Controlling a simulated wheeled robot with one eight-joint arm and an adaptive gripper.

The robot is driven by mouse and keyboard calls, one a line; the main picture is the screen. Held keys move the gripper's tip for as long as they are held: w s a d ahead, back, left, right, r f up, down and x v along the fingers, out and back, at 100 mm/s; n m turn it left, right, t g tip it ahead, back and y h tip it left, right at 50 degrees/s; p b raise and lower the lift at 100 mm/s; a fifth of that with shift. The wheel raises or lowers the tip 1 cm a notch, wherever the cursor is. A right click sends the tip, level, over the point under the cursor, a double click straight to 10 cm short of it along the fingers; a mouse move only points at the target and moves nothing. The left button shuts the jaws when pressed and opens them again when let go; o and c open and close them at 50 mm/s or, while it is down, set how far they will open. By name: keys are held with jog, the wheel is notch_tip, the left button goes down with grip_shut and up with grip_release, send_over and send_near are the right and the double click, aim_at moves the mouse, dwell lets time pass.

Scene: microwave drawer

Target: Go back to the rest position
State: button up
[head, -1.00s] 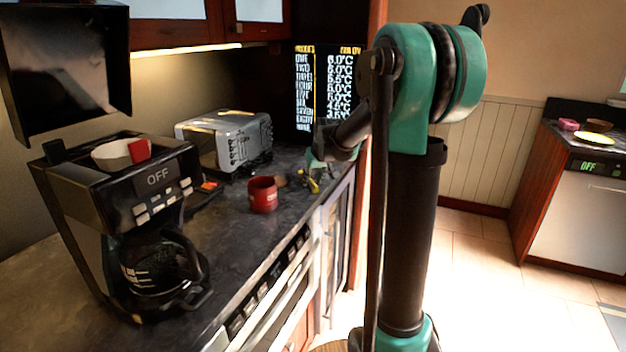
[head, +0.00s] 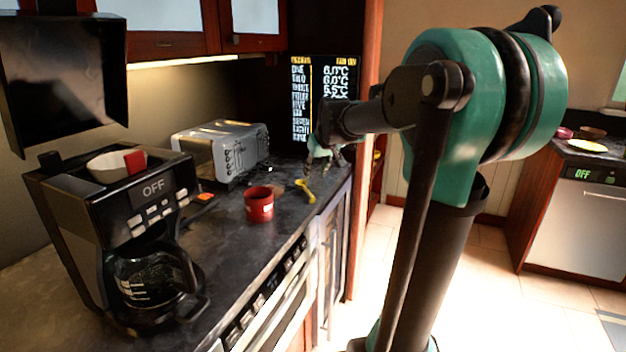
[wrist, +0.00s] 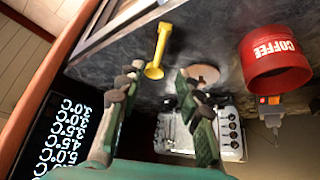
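My gripper (head: 324,152) is above the far end of the dark counter (head: 235,262), in front of the display panel. In the wrist view, my gripper (wrist: 162,76) has its two green fingers spread apart with nothing between them. A yellow spoon-like utensil (wrist: 161,48) lies on the counter past the fingertips; it also shows in the head view (head: 305,191). My arm folds from the tall column at the right towards the counter.
A flat brown round thing (wrist: 203,73) lies near the mug. Tiled floor (head: 485,290) is open at the right.

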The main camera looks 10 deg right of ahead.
jog(key=s+d+f+m+g, duration=0.1)
jog(key=s+f, duration=1)
jog(key=s, duration=0.4)
jog(key=s+d+f+m+h, duration=0.1)
jog(key=s+f, duration=1)
jog(key=s, duration=0.3)
jog(key=shift+s+f+g, duration=0.4)
